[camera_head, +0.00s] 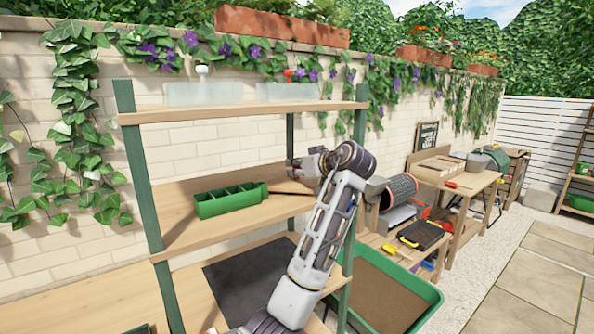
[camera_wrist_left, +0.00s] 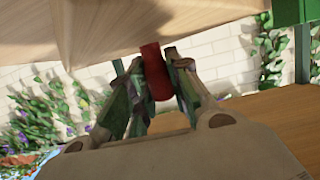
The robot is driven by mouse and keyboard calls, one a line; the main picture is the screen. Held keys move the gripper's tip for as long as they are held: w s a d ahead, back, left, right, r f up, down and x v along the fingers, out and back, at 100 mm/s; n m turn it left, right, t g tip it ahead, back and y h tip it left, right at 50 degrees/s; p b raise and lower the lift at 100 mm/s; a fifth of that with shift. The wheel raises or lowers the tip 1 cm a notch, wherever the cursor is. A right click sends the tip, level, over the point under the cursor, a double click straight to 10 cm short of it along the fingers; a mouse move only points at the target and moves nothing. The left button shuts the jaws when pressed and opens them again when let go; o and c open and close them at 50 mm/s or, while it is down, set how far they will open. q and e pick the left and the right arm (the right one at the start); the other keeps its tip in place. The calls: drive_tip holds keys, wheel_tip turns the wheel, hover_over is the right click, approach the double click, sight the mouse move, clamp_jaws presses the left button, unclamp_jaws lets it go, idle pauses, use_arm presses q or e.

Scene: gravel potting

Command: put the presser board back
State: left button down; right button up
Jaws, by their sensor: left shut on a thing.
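My left gripper (camera_head: 304,165) is at the right end of the middle shelf (camera_head: 180,226) of the rack, just right of the green divided tray (camera_head: 232,200). In the left wrist view its two fingers are shut on a red handle (camera_wrist_left: 156,72). The handle reaches up to a pale wooden surface (camera_wrist_left: 120,30); I cannot tell for certain whether that is the presser board or the shelf. A thin dark brown flat piece (camera_head: 288,189) shows at shelf height below the gripper, partly hidden by my arm. My right gripper is not in view.
The rack's green posts (camera_head: 139,165) flank the shelf. A dark mat (camera_head: 245,285) lies below. A large green tray (camera_head: 385,300) and workbenches with tools are at right.

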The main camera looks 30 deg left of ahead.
use_arm(q)
drive_tip(key=shift+f, duration=0.6)
drive_tip(key=shift+f, duration=0.2)
drive_tip(key=c, duration=1.3)
unclamp_jaws()
drive_tip(key=shift+r, duration=0.25)
